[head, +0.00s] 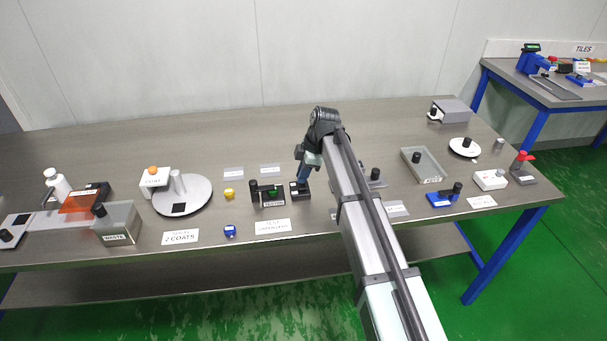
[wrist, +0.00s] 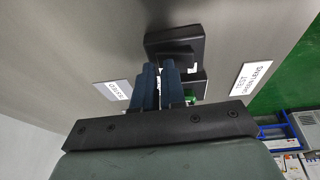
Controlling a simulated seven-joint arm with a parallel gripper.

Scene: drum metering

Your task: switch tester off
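The tester (head: 268,195) is a dark box with a green display, standing on the bench behind a white card reading "TEST" (head: 272,226). A small black box (head: 300,191) stands against its right side. My gripper (head: 302,182) points down over this small box, its blue fingertips at or just above the top. In the wrist view the black box (wrist: 175,42) lies beyond the fingertips (wrist: 159,66), and part of the green display (wrist: 191,97) shows behind the right finger. The fingers are close together with a narrow gap. Whether they touch or hold anything is hidden.
A yellow piece (head: 229,194) and a blue piece (head: 230,231) lie left of the tester. A round white disc stand (head: 199,194) is farther left. My arm covers the bench right of the small box. A tray (head: 436,167) stands at right.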

